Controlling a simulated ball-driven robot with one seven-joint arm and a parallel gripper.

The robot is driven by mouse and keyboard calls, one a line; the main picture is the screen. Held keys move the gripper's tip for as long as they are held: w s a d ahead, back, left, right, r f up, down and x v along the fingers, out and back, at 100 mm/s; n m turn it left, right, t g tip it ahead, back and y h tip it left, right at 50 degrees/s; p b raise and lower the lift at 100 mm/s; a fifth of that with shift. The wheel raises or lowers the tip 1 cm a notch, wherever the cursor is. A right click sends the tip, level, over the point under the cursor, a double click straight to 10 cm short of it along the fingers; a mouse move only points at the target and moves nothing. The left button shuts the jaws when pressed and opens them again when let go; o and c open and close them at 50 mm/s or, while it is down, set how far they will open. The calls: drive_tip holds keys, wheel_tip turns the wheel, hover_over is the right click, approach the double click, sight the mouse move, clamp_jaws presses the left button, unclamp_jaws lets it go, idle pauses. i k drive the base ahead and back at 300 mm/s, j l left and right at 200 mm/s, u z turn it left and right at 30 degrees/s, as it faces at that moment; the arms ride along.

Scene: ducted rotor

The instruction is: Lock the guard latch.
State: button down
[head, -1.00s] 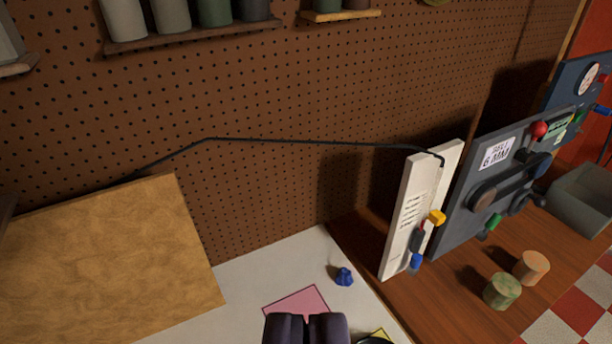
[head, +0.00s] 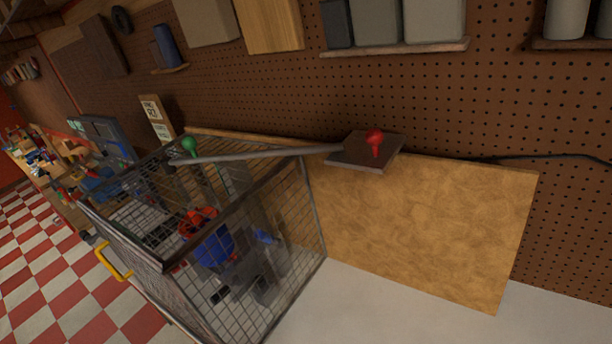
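A wire mesh guard cage (head: 173,309) stands on the left of the head view, with a yellow handle (head: 114,262) on its front. A red part (head: 198,222) and a blue part (head: 213,247) show behind the mesh. A green knob (head: 190,146) stands near the cage top, at the left end of a long grey bar (head: 265,155). The bar runs right to a dark plate (head: 350,150) bearing a red knob (head: 374,140). I cannot tell which part is the latch, or whether it is locked. My gripper is out of view.
A tan board (head: 420,230) leans against the brown pegboard (head: 500,105) right of the cage. The pale bench top (head: 400,317) before it looks clear. A shelf (head: 395,48) with grey containers hangs above. Checkered floor (head: 75,290) lies at left; other benches stand beyond.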

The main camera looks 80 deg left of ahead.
sight(89, 239)
drive_tip(key=u, duration=3.4)
